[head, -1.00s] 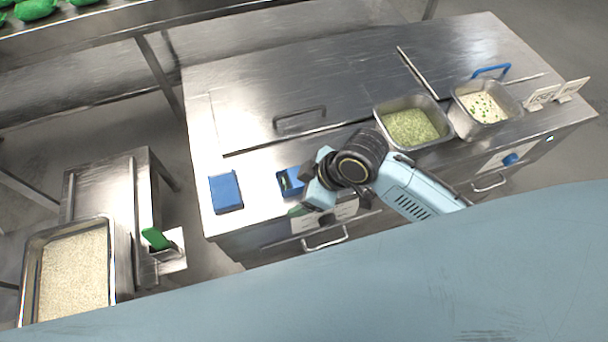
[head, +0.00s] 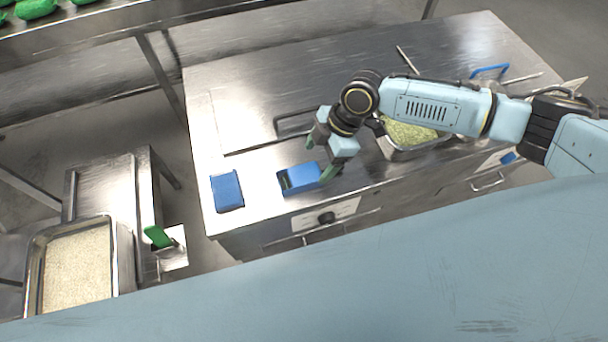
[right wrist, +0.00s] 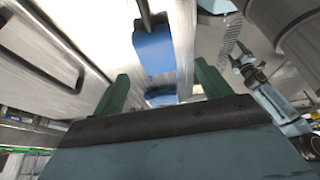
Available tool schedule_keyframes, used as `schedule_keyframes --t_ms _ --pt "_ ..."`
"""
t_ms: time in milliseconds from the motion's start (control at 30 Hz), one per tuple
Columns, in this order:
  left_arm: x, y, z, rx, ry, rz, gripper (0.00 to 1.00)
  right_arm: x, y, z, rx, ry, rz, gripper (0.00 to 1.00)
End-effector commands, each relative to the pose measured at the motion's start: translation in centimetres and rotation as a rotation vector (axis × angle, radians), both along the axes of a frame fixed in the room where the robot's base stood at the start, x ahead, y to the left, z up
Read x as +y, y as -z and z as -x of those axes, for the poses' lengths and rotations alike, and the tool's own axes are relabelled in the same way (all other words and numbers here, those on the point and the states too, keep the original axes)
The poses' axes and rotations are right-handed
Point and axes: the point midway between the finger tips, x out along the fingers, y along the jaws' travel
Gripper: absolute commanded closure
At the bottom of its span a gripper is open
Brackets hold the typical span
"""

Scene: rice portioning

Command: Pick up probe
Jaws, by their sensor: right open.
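No probe can be made out for certain. An open blue box (head: 300,178) stands near the counter's front edge, dark inside at its left end. In the right wrist view a blue block (right wrist: 154,50) with a dark rod (right wrist: 146,14) at its top shows ahead of the fingers; I cannot tell if this rod is the probe. My right gripper (head: 320,157) is open beside the right end of the blue box, its green fingers apart; they also show in the right wrist view (right wrist: 162,86).
A flat blue block (head: 227,190) lies on the counter (head: 250,100) left of the box. A pan of green food (head: 410,133) is partly behind my right arm. A rice tray (head: 118,262) and a green-handled item (head: 157,237) are at the lower left.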

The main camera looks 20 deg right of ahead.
Motion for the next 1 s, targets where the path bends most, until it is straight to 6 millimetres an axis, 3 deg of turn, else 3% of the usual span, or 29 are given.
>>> schedule_keyframes --t_ms 633,933,1000 --pt "0.1 -0.7 -0.1 -0.001 0.0 -0.001 0.25 3.4 6.3 -0.3 0.002 0.002 0.0 0.24" --pt "0.1 -0.7 -0.1 -0.001 -0.001 -0.001 0.25 3.5 6.8 -0.3 0.0 0.002 0.0 0.24" --pt "0.1 -0.8 -0.1 -0.001 0.0 -0.001 0.25 3.5 6.7 -0.3 0.0 0.002 0.0 0.33"
